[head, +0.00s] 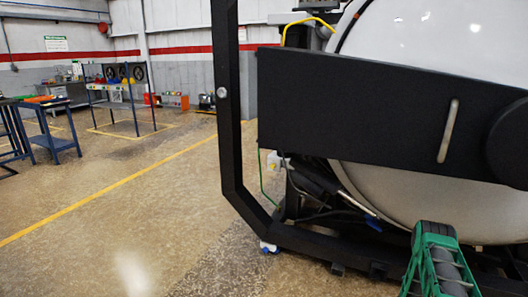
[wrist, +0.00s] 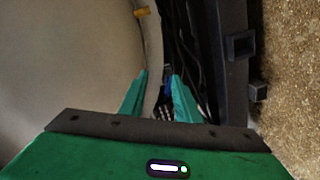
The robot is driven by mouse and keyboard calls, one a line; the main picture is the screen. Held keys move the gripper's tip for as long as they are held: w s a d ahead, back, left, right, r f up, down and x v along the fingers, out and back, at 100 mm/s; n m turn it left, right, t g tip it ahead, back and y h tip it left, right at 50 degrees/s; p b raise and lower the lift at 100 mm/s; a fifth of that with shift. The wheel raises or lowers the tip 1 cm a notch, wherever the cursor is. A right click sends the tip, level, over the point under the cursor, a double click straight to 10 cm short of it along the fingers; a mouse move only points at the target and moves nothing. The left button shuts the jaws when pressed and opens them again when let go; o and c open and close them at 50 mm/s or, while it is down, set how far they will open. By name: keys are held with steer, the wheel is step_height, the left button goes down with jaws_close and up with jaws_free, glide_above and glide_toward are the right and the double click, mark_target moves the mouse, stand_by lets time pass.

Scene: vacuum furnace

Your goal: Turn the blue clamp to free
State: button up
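The blue clamp is probably the small blue piece (head: 373,223) low beside the white vessel in the head view. In the wrist view, a dark blue piece (wrist: 167,89) shows between and just beyond my fingers, partly hidden; its turn position cannot be told. My gripper (wrist: 159,76) has two green fingers standing apart, with the vessel's pale rim and the blue piece seen in the gap. I cannot tell whether the fingers touch either. In the head view, my green arm is at the lower right and my fingertips cannot be made out.
The large white furnace vessel (head: 395,200) fills the right side, with a broad black beam (head: 370,115) across it. A black upright frame (head: 230,130) stands to its left. Dark cables and pipes (head: 318,188) run low beside the vessel.

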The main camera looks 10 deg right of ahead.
steer(key=w+d+r+m+g, duration=0.2)
steer(key=r, duration=0.7)
steer(key=w+d+r+m+g, duration=0.2)
steer(key=r, duration=0.6)
steer(key=s+a+r+m+g+y, duration=0.1)
steer(key=s+a+r+m+g, duration=0.2)
steer(key=r, duration=0.5)
steer(key=s+a+r+m+g, duration=0.1)
steer(key=s+a+r+g, duration=0.1)
steer(key=s+r, duration=0.35)
steer(key=s+a+r+m+g+y, duration=0.1)
steer(key=s+a+r, duration=0.4)
steer(key=s+a, duration=0.5)
steer(key=s+a+r+m+g+y, duration=0.2)
steer(key=s+a+r+y, duration=0.2)
steer(key=s+a, duration=0.7)
steer(key=s+a+r+m+g+y, duration=0.1)
steer(key=s+a+r+g+y, duration=0.1)
steer(key=s+a+r, duration=0.4)
steer(key=s+a+y, duration=0.1)
steer(key=s+a, duration=0.3)
steer(key=s, duration=0.5)
steer(key=shift+s+a+r+m+g+y, duration=0.15)
steer(key=shift+s+r+m+g+y, duration=0.15)
steer(key=shift+r+m, duration=0.1)
